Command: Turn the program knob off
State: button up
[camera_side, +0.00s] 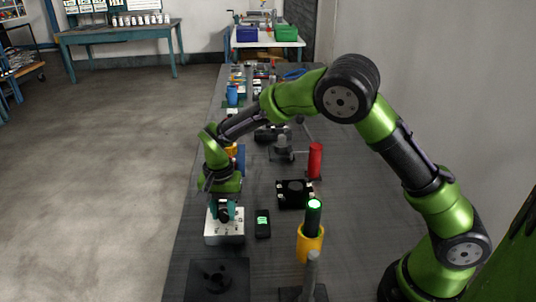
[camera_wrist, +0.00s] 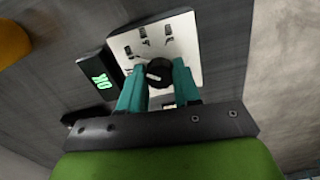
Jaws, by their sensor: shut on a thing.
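The program knob (camera_wrist: 158,73) is black and round with a white pointer mark. It stands on a white panel box (camera_wrist: 188,28) with several small black marks around it. In the wrist view my gripper (camera_wrist: 160,80) has its two teal fingers on either side of the knob, shut on it. In the side view my gripper (camera_side: 224,208) reaches down onto the white box (camera_side: 224,238), which stands near the left edge of the table. The fingers and arm hide part of the knob there.
A black device with a green lit display (camera_side: 263,222) lies right of the box. An orange holder (camera_side: 310,245) with a dark cylinder (camera_side: 313,216), a black square unit (camera_side: 295,193) and a red cylinder (camera_side: 315,160) stand further right. A dark plate (camera_side: 218,282) lies in front.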

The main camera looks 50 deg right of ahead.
aim_at(224, 211)
jog(key=n, duration=0.4)
jog(key=shift+d+n, duration=0.1)
jog(key=shift+n, duration=0.2)
jog(key=shift+w+n, duration=0.1)
jog(key=shift+n, duration=1.4)
jog(key=o, duration=1.1)
jog(key=shift+c, duration=0.2)
notch_tip(224, 211, up, 17)
